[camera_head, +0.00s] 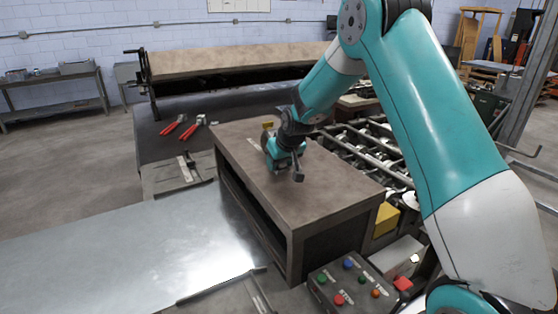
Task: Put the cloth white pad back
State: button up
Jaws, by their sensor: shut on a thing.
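My gripper (271,158) is low over the brown-topped box table (330,190), near its left side, with the fingers pointing down and mostly hidden by the wrist. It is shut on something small. A thin pale piece (254,143) shows just left of the fingers and looks like the edge of the cloth white pad. The rest of the pad is hidden, and I cannot tell whether it touches the tabletop.
A control box (349,285) with colored buttons stands in front. Two red-handled tools (174,125) lie on the dark bench behind left. A shiny metal sheet (130,250) fills the lower left. A roller rack (365,145) is right of the table. The tabletop's front is clear.

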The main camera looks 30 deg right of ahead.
jog(key=shift+f, duration=0.45)
jog(key=shift+f, duration=0.15)
jog(key=o, duration=1)
jog(key=shift+c, duration=0.2)
